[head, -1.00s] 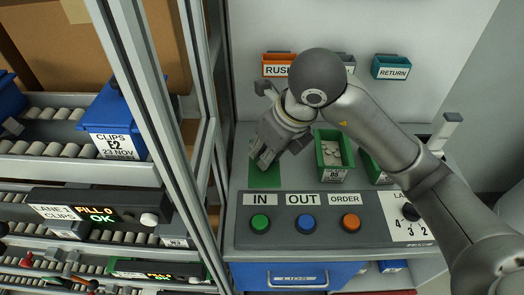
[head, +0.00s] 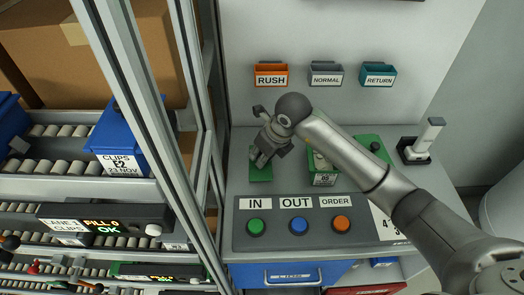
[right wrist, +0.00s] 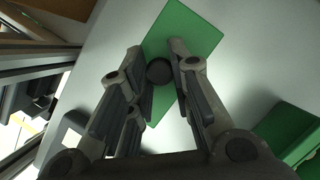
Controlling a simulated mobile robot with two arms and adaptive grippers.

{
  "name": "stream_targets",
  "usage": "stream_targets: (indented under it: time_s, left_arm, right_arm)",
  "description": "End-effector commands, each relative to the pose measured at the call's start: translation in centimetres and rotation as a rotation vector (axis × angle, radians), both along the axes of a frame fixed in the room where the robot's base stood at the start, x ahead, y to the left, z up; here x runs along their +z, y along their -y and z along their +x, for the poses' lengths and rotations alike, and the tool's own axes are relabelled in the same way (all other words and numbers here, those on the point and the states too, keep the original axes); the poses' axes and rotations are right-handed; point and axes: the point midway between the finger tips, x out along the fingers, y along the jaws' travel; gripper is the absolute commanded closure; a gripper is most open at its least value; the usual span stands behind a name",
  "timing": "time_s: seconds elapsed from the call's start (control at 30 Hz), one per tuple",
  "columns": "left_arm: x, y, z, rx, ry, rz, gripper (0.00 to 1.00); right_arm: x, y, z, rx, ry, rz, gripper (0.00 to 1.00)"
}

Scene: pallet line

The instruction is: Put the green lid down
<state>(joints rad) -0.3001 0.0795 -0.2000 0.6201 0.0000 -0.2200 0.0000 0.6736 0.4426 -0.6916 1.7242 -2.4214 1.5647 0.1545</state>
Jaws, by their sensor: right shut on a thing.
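The green lid (head: 261,176) is a flat rectangle with a dark round knob, at the left of the grey bench top. My right gripper (head: 256,163) is over it, pointing down. In the right wrist view the two fingers of this gripper (right wrist: 157,50) are closed on the dark knob (right wrist: 159,71) of the lid (right wrist: 197,30). The lid is at or close above the bench; I cannot tell if it touches. The gripper hides part of the lid in the head view. My left gripper is not in view.
Right of the lid stands an open green bin (head: 322,179), partly behind my arm. Another green thing with a dark knob (head: 375,146) is beyond it. In front is the button panel (head: 300,205); a metal frame post (head: 202,160) stands left. Wall trays (head: 325,75) hang behind.

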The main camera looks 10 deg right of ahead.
Motion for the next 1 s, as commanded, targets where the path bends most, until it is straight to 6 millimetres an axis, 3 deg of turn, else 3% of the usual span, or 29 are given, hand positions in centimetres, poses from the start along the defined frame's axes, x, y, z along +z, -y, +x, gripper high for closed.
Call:
stream_targets:
  time_s: [0.4,0.43,0.6,1.0]
  left_arm:
    - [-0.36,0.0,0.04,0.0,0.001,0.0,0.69]
    - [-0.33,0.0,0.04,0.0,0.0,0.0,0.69]
    - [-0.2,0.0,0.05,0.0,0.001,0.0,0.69]
    - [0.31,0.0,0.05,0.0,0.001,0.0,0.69]
  right_arm:
    - [-0.73,-0.01,0.0,0.001,0.001,0.0,0.95]
    - [-0.7,-0.02,0.01,0.001,0.001,0.0,0.79]
    - [-0.57,-0.03,-0.01,0.0,0.001,0.001,0.58]
    - [-0.05,-0.05,-0.01,0.0,0.0,0.001,0.58]
